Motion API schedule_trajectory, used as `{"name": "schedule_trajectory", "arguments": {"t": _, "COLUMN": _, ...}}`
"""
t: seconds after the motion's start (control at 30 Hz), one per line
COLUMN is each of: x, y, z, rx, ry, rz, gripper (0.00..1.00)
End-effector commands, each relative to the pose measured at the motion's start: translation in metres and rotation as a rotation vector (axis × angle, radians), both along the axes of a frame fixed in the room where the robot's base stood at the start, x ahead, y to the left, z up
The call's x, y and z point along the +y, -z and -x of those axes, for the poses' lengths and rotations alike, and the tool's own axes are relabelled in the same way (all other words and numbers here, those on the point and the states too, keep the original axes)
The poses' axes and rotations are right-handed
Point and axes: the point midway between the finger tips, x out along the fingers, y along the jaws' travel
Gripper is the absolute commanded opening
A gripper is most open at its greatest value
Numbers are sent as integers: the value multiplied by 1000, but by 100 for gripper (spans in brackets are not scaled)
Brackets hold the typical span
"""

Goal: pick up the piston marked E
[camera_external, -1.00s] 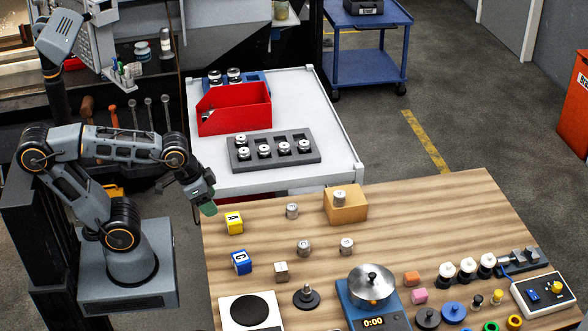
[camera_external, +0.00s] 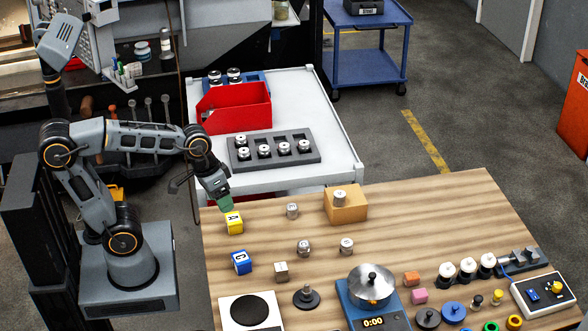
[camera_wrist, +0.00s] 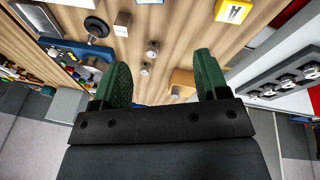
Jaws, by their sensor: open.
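Several small silver pistons with marks on top stand on the wooden table: one near the back (camera_external: 292,210), two farther forward (camera_external: 303,248) (camera_external: 346,246), and one on a wooden block (camera_external: 340,198). The marks are too small to read, so I cannot tell which is E. My gripper (camera_external: 225,205) is above the table's back left corner, close to the yellow letter cube (camera_external: 234,223). In the wrist view, my gripper's green fingers (camera_wrist: 160,78) are apart and nothing is between them in grasp. Two pistons (camera_wrist: 152,48) (camera_wrist: 145,68) show beyond them.
A grey tray (camera_external: 314,160) with several pistons and a red bin (camera_external: 235,122) stand on the white bench. A blue cube (camera_external: 241,262), a scale with a metal pan (camera_external: 372,284) and several small parts occupy the table's front. Its back right is clear.

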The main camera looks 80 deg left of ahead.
Motion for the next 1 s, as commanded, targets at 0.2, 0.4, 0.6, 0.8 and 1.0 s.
{"name": "schedule_trajectory", "arguments": {"t": 0.2, "x": 45, "y": 40, "z": -75, "rx": 267, "ry": -534, "rz": 404, "gripper": 68}}
{"name": "schedule_trajectory", "arguments": {"t": 0.4, "x": 113, "y": 78, "z": -133, "rx": 483, "ry": -930, "rz": 787, "gripper": 68}}
{"name": "schedule_trajectory", "arguments": {"t": 0.6, "x": 183, "y": 114, "z": -161, "rx": 638, "ry": -1163, "rz": 1097, "gripper": 68}}
{"name": "schedule_trajectory", "arguments": {"t": 0.8, "x": 224, "y": 135, "z": -167, "rx": 719, "ry": -1257, "rz": 1272, "gripper": 68}}
{"name": "schedule_trajectory", "arguments": {"t": 1.0, "x": 221, "y": 146, "z": -175, "rx": 744, "ry": -1277, "rz": 1322, "gripper": 68}}
